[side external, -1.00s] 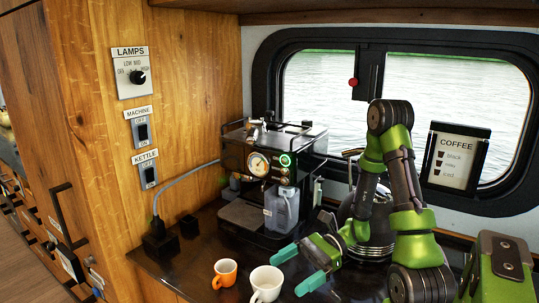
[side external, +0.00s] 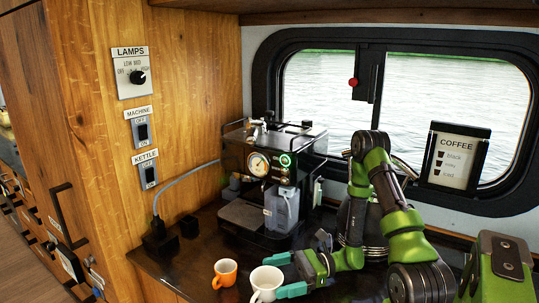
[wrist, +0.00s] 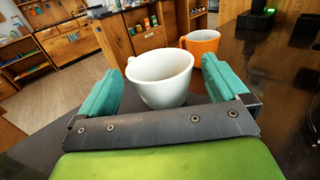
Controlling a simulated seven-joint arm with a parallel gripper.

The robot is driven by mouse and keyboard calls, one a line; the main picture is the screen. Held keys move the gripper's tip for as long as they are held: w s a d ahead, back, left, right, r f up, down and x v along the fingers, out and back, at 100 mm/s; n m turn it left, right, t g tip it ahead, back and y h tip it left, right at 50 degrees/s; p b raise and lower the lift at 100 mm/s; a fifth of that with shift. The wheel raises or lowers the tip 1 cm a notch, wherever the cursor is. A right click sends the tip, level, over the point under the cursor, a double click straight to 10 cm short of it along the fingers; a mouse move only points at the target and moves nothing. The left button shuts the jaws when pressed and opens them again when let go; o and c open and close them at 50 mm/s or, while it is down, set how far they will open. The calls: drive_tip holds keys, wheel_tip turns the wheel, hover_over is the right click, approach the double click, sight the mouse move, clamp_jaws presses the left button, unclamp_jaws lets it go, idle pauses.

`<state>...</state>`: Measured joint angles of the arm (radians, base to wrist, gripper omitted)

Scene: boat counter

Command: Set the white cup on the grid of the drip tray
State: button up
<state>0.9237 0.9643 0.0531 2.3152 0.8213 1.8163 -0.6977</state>
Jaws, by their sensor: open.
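The white cup (side external: 266,283) stands upright on the dark counter near its front edge. It also shows in the wrist view (wrist: 160,82), between my gripper's two teal fingers. My gripper (side external: 284,275) is open and low, level with the cup, with a finger on either side of it. I cannot tell whether either finger touches the cup. The drip tray (side external: 241,215) is at the foot of the espresso machine (side external: 270,165), behind and left of the cup, and its grid looks empty.
An orange cup (side external: 225,273) stands just left of the white cup; it also shows in the wrist view (wrist: 201,42). A translucent container (side external: 281,210) stands at the machine's right front. A metal kettle (side external: 355,222) is behind my arm. A cable (side external: 180,184) runs to the machine.

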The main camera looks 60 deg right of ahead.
sight(254, 280)
drive_tip(key=x, duration=0.4)
drive_tip(key=c, duration=1)
drive_tip(key=shift+r, duration=0.2)
